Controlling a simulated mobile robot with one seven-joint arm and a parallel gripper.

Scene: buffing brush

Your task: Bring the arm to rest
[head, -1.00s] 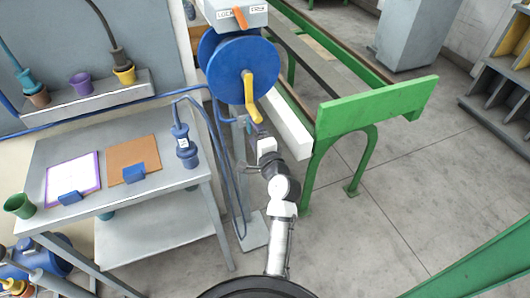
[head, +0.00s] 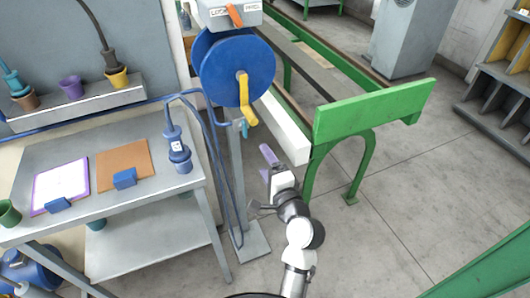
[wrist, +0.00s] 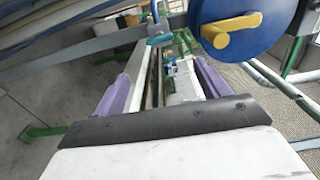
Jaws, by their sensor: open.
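My gripper (head: 267,160) is in the lower middle of the head view, below the blue wheel (head: 237,72) and its yellow crank handle (head: 246,100). It is apart from both. In the wrist view my gripper (wrist: 163,88) shows its two purple fingers spread wide with nothing held between them. The blue wheel shows beyond them at the upper right of the wrist view (wrist: 285,25), with the yellow crank handle (wrist: 232,36) on its face. My arm is bent and stands up from the bottom of the head view.
A green-framed bench (head: 375,108) stands close to the right of my gripper. The grey post (head: 237,185) under the wheel is close on the left. A grey table (head: 105,210) with a purple-edged sheet and brown board stands further left.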

